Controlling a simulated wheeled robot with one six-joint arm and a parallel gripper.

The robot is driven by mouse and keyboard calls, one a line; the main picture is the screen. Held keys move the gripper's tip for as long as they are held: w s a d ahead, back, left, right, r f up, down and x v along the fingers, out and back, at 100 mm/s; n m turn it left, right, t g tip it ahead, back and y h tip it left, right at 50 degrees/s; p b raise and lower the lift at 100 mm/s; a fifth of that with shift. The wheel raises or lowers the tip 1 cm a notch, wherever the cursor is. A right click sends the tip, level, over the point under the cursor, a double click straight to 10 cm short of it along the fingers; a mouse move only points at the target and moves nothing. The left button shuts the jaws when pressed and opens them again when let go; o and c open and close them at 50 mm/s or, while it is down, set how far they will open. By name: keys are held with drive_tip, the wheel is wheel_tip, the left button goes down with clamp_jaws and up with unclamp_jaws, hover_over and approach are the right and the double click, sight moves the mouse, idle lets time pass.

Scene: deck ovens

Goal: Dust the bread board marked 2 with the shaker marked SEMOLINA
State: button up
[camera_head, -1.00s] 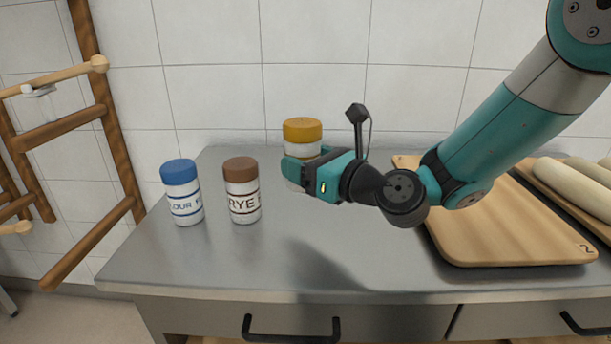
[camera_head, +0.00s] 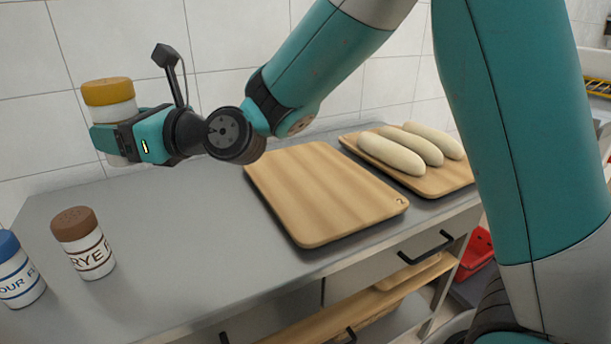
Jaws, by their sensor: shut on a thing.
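A white shaker with a mustard-yellow lid (camera_head: 108,92) is upright in my gripper (camera_head: 118,138), which is shut on it. The shaker is held up above the steel counter near the tiled wall. Its label is hidden by the gripper, so I cannot read it. The bread board marked 2 (camera_head: 322,192) lies bare on the counter, to the right of and lower than my gripper. The 2 shows at its right front corner. No dusting shows on its surface.
A brown-lidded RYE shaker (camera_head: 82,243) and a blue-lidded flour shaker (camera_head: 18,270) stand on the counter (camera_head: 190,250) at the left. Another board (camera_head: 440,182) with white dough loaves (camera_head: 402,150) lies right of board 2. Drawer handles face the front.

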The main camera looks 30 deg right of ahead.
sight(110, 80)
wheel_tip(110, 80, up, 9)
drive_tip(key=p, duration=0.9)
drive_tip(key=shift+r, duration=0.1)
drive_tip(key=shift+f, duration=0.2)
